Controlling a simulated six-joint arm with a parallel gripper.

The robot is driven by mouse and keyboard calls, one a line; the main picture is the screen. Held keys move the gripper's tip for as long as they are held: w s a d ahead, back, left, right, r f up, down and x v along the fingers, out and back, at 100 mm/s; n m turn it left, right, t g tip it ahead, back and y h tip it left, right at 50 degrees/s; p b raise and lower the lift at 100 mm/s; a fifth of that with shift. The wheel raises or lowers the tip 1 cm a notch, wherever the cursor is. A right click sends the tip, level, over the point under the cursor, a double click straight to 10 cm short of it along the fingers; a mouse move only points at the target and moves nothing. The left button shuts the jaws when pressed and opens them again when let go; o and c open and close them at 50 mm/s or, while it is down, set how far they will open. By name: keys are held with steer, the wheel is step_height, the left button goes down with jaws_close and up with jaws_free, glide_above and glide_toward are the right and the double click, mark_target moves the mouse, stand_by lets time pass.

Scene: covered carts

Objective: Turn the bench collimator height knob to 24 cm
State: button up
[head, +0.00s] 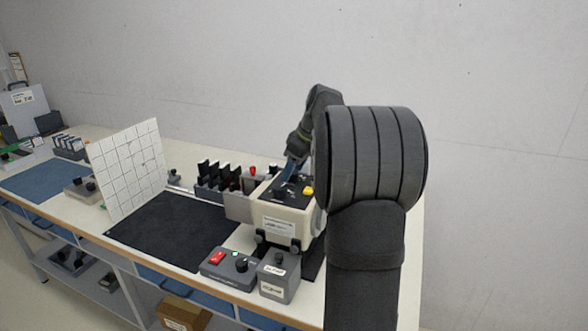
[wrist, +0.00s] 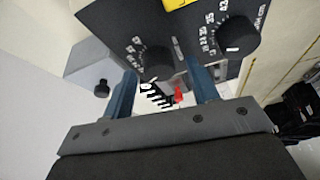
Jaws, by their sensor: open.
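The bench collimator is a cream box (head: 285,222) with a dark sloped control panel (head: 272,195). In the wrist view its panel carries two black dials, a left knob (wrist: 158,63) and a right knob (wrist: 239,35), both with printed white scale numbers. The captions are too small or cut off to tell surely which knob is height, and I cannot read a setting. My gripper (wrist: 161,68) is open, with its blue fingers on either side of the left knob; contact is unclear. In the head view my gripper (head: 292,172) is over the panel, partly hidden by my arm.
A row of black holders (head: 218,178) and a red knob (head: 253,171) are behind.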

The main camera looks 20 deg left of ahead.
steer(key=shift+f, duration=0.15)
steer(key=shift+c, duration=0.4)
steer(key=c, duration=0.9)
steer(key=shift+s+a+m+t+h, duration=0.15)
steer(key=shift+m+t, duration=0.3)
steer(key=shift+m, duration=0.8)
steer(key=shift+w+d+m+t+h, duration=0.1)
steer(key=shift+m+t+h, duration=0.25)
steer(key=shift+m, duration=0.9)
steer(key=o, duration=1)
